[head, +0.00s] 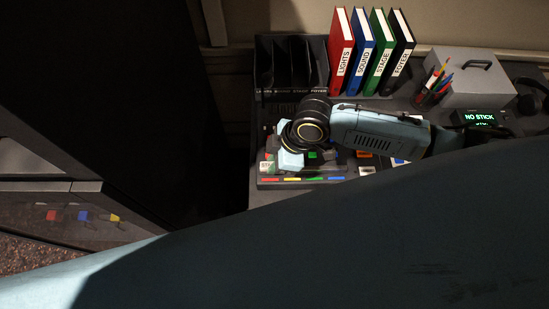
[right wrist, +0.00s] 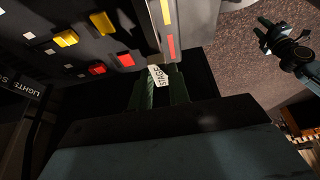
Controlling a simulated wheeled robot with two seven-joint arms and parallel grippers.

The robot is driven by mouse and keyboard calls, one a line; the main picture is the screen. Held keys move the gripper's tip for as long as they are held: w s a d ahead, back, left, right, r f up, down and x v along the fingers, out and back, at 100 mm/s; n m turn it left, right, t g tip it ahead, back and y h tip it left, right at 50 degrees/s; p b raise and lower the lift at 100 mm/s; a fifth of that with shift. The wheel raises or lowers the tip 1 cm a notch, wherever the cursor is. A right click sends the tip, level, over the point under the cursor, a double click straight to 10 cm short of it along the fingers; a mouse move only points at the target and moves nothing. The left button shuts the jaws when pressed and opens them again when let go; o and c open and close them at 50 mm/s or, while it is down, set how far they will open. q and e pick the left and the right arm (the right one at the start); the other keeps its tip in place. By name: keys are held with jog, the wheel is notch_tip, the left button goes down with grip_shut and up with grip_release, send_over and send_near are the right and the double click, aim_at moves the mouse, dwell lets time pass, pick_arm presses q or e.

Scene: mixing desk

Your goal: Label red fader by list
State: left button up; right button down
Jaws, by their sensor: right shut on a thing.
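My right gripper (right wrist: 160,88) is shut on a white label (right wrist: 158,75) reading STAGE. In the head view the label (head: 267,167) shows at the front left of the mixing desk (head: 262,183), with my right gripper (head: 272,158) above that corner. In the right wrist view, red caps (right wrist: 97,68) and yellow caps (right wrist: 102,22) stand on the dark panel. I cannot tell which is the red fader. My arm hides much of the panel. My left gripper (right wrist: 268,32) is small and dark at the upper right of the wrist view; its jaws are unclear.
Red, blue, green and black binders (head: 342,55) stand behind, beside a black sorter (head: 262,97). A pen cup (head: 430,98), a grey box (head: 485,78) and a lit display (head: 480,117) reading NO STICK are at right. Coloured strips (head: 292,180) line the desk's front edge.

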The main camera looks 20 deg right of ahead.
jog(key=shift+f, duration=0.3)
dwell(0.5)
jog(key=c, duration=1.3)
grip_release()
jog(key=shift+o, duration=0.2)
jog(key=p+v, duration=0.1)
jog(key=v, duration=1.2)
jog(key=shift+r, duration=0.15)
jog(key=shift+s+d, duration=0.1)
